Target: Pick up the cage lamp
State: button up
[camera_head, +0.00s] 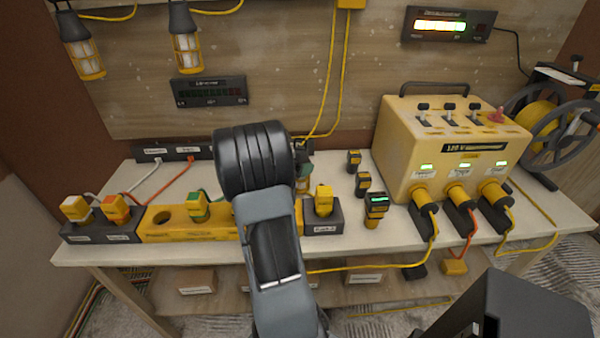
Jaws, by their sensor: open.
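Two more cage lamps hang at the upper left, one at the far left (84,57) and one nearer the middle (187,54); both have dark caps and yellow cages. My gripper does not show; my own arm covers the middle of the view.
The pale bench (345,246) carries a yellow socket strip (163,219) with plugs at left. A yellow 120 V box (407,155) with cables stands at right, beside a cable reel (545,125). Several small yellow-black devices stand between. Bare bench shows along the front edge.

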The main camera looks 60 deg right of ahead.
jog(key=shift+x, duration=0.85)
jog(key=c, duration=1.1)
jog(key=shift+r, duration=0.1)
jog(key=shift+c, duration=0.2)
